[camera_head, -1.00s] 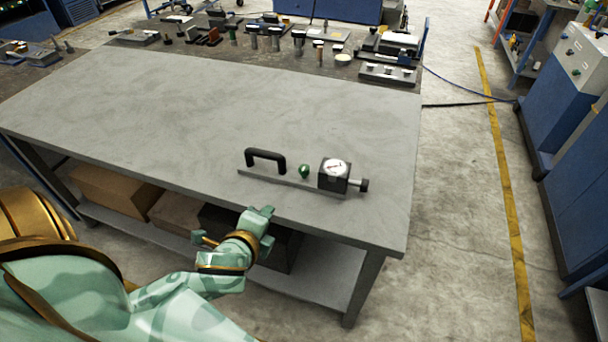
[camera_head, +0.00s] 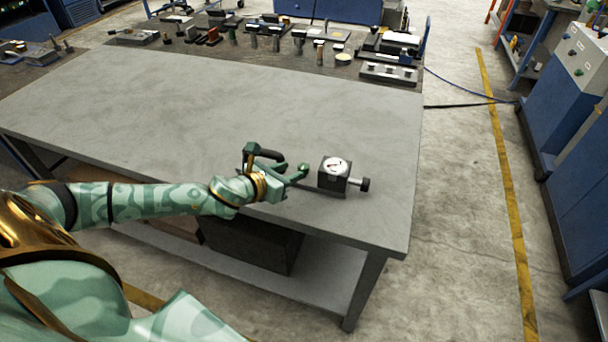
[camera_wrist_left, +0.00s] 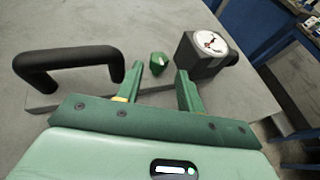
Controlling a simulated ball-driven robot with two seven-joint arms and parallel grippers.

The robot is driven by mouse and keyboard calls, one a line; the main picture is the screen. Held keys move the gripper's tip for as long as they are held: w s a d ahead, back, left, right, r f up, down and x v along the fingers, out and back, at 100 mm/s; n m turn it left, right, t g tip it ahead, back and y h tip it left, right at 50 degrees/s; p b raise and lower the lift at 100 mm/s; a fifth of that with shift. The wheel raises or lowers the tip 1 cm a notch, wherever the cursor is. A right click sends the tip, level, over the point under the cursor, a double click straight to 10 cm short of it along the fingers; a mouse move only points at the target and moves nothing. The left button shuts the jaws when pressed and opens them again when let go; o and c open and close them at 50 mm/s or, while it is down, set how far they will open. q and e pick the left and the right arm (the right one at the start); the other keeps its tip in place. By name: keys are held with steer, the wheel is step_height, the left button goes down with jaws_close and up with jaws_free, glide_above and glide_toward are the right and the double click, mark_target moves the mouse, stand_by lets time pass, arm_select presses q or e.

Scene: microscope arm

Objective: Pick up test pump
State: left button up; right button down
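The test pump (camera_head: 335,175) lies near the front edge of the table. It has a flat base, a black handle at the left, a green knob in the middle and a dark block with a white dial at the right. My left gripper (camera_head: 278,165) is at the pump's handle and knob, hiding part of both in the head view. In the left wrist view, the pump's black handle (camera_wrist_left: 70,62) is left of the open left gripper (camera_wrist_left: 161,78), and the green knob shows beyond the gap between its fingers. Nothing is between the fingers. My right gripper is not in view.
The grey table (camera_head: 150,110) is clear behind and left of the pump. Several tools and metal parts stand along its far side. A dark box (camera_head: 255,240) sits on the shelf below. A blue cabinet (camera_head: 565,140) stands across the floor at the right.

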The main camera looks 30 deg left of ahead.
mark_target(302, 167)
arm_select(q)
steer(key=shift+x, duration=1)
steer(key=b+x, duration=0.1)
steer(key=x, duration=0.1)
steer(key=b+x, duration=0.1)
steer(key=x, duration=0.1)
steer(key=shift+w+f, duration=0.15)
steer(key=shift+f, duration=0.4)
steer(key=shift+w+f, duration=0.1)
steer(key=shift+w, duration=0.3)
steer(key=shift+s, duration=0.1)
steer(key=shift+c, duration=0.7)
jaws_close()
